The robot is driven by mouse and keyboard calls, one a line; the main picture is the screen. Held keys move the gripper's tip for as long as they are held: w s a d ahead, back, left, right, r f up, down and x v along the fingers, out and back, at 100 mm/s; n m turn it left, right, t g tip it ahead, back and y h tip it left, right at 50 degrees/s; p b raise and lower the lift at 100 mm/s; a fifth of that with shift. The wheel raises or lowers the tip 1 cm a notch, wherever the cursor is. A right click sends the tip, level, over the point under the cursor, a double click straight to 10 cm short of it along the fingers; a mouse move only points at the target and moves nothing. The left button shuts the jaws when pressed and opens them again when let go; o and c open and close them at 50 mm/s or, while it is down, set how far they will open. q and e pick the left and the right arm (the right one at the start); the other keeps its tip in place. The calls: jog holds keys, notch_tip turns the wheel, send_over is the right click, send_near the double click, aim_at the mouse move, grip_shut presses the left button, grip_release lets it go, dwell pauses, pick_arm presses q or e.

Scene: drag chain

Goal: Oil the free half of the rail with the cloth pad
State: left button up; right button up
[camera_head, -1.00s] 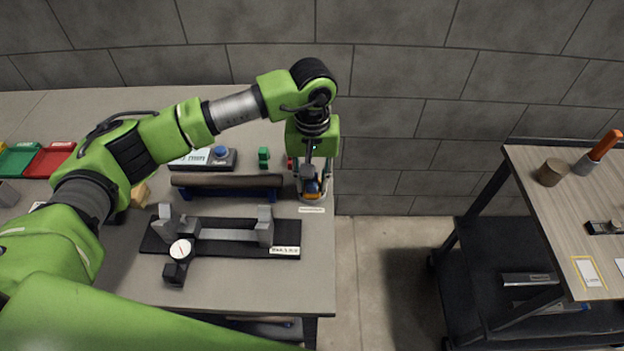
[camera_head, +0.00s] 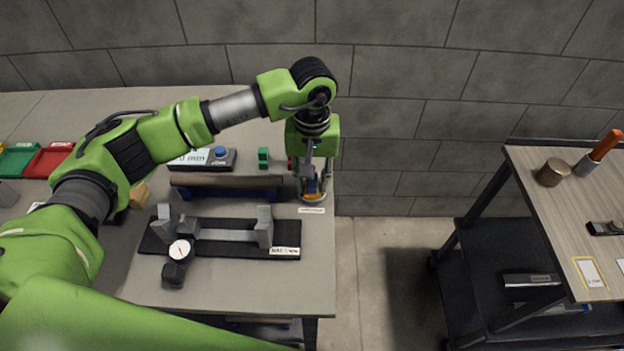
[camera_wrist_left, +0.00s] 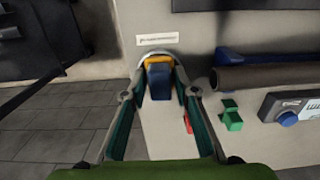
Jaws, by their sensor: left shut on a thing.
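My left gripper (camera_head: 312,182) points down at the right end of the bench, shut on a small blue and orange-yellow block, which I take for the cloth pad (camera_wrist_left: 160,80). In the left wrist view the fingers (camera_wrist_left: 162,88) stand on both sides of it. The block is at a round, pale-rimmed dish (camera_head: 313,197), mostly hidden by the gripper; I cannot tell whether it touches the bottom. A grey rail (camera_head: 228,235) runs between two grey blocks on a black base, with a dial gauge (camera_head: 180,250) in front. My right gripper is not in view.
A brown bar (camera_head: 225,180) lies on a blue cradle (camera_head: 262,193) left of the gripper. Behind are a box with a blue button (camera_head: 221,152) and a small green block (camera_head: 263,157). Red (camera_head: 48,162) and green trays stand far left. A floor gap separates the cart (camera_head: 530,165).

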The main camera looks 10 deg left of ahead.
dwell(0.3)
pick_arm(q)
jog(key=shift+r+p, duration=1.1)
jog(key=shift+r, duration=2.4)
jog(key=shift+s+f, duration=0.1)
